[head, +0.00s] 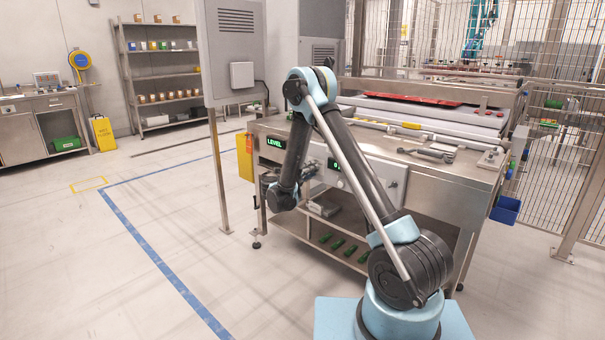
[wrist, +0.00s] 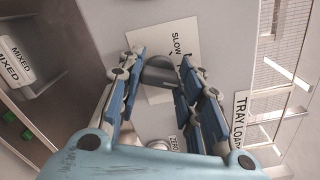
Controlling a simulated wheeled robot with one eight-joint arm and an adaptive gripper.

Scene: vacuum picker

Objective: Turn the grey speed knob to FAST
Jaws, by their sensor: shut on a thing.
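The grey speed knob (wrist: 159,76) sits on a pale label plate (wrist: 190,40) in the wrist view. The word SLOW (wrist: 176,43) shows on the plate; no FAST mark is visible there. My gripper (wrist: 160,65) has its two blue-and-grey fingers on opposite sides of the knob, shut on it. Part of the knob is hidden by the fingers. In the head view my gripper is at the front panel (head: 370,172) of the steel machine, mostly behind my arm, and I cannot make out the knob there.
A ZERO label (wrist: 173,145) and a TRAY LOAD label (wrist: 240,122) are near the knob. Green LEVEL display (head: 275,143) is on the front panel. A lower shelf (head: 335,240) holds green items. A post (head: 219,170) stands left; open floor lies in front.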

